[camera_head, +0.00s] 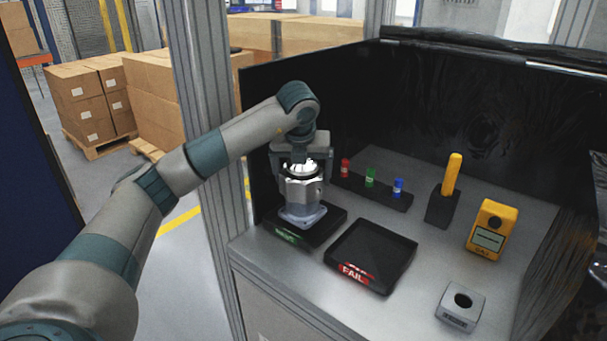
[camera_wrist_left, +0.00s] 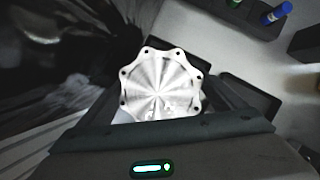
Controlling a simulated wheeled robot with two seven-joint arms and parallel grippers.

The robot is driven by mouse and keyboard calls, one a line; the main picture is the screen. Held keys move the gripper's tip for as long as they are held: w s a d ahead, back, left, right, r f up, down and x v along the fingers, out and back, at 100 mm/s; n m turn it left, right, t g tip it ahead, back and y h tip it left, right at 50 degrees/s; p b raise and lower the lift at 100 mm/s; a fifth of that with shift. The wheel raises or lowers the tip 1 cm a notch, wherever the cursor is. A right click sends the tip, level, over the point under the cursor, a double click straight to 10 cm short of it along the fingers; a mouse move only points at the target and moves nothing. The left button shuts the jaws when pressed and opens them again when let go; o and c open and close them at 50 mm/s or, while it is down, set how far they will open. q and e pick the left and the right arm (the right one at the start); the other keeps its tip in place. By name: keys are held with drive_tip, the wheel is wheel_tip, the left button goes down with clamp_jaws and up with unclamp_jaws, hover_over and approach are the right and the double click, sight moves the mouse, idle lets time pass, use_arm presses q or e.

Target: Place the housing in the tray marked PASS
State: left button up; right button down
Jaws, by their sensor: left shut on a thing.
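The housing (camera_head: 302,190) is a silver machined part with a wider flanged base. It is upright at the left tray with the green label (camera_head: 289,236), which I take as the PASS tray, though its text is hard to read. Its base is over or on that tray; I cannot tell if it touches. My left gripper (camera_head: 301,172) points down and is shut on the housing's upper part. In the left wrist view the housing's round scalloped top face (camera_wrist_left: 160,84) shows between the fingers. My right gripper is not in view.
A black tray with a red FAIL label (camera_head: 353,273) is just right. Behind are a rack (camera_head: 378,194) with red, green and blue items, a yellow-handled tool in a black holder (camera_head: 442,205), and a yellow device (camera_head: 490,230). A grey block with a hole (camera_head: 460,305) is at front right. Dark walls enclose the back.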

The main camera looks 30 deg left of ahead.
use_arm(q)
drive_tip(key=shift+f+p, duration=1)
drive_tip(key=shift+f, duration=0.8)
drive_tip(key=o, duration=1.9)
drive_tip(key=shift+s+f, duration=0.1)
drive_tip(key=shift+f, duration=0.05)
